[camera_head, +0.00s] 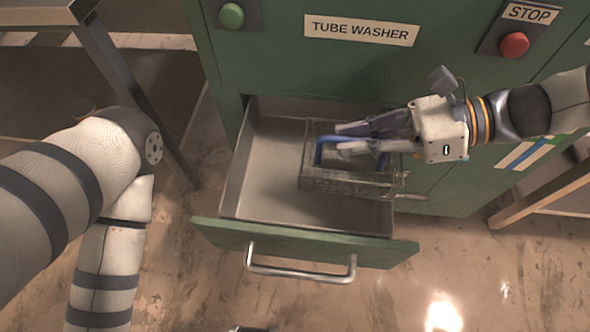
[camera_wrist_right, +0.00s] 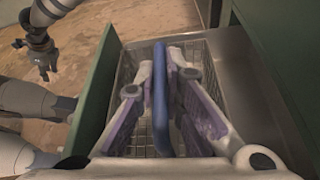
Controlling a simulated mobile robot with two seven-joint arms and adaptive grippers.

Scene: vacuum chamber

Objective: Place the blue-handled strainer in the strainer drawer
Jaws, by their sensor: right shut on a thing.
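The strainer, a wire mesh basket (camera_head: 345,184) with a blue handle (camera_head: 318,151), is over the right part of the open drawer (camera_head: 262,190). My right gripper (camera_head: 345,140) is shut on the blue handle, which stands between its fingers in the right wrist view (camera_wrist_right: 160,100). The basket looks roughly level, and its right end overlaps the drawer's right wall in the head view. I cannot tell whether it touches the drawer floor. My left gripper (camera_wrist_right: 42,66) shows small and dark at the upper left of the right wrist view; its opening is unclear.
The drawer's green front with a metal bar handle (camera_head: 300,268) is pulled out of the green tube washer cabinet (camera_head: 270,60). A green button (camera_head: 231,15) and a red stop button (camera_head: 514,44) are above. The left part of the drawer is empty. A metal-framed table (camera_head: 130,90) stands left.

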